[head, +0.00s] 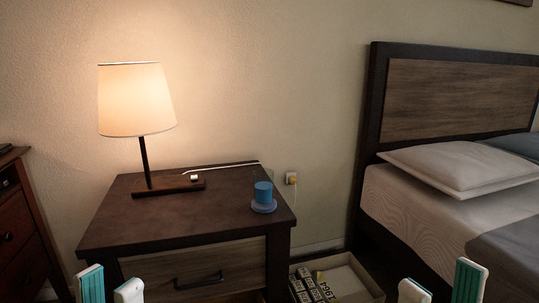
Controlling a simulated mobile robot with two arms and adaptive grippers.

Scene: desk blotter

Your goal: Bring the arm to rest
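My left gripper (110,289) shows at the bottom left edge, in front of the nightstand. Its two fingertips, with teal pads, stand apart with nothing visible between them. My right gripper (441,285) shows at the bottom right edge, in front of the bed. Its two fingertips are also apart, with nothing visible between them. Most of both grippers and the arms are below the frame.
A dark nightstand (130,215) bears a lit lamp (137,100) and a blue cup (263,192) on a blue coaster (264,207). An open box (350,275) holding small items stands low between the grippers. A bed (420,215) is right; a brown dresser (25,235) is left.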

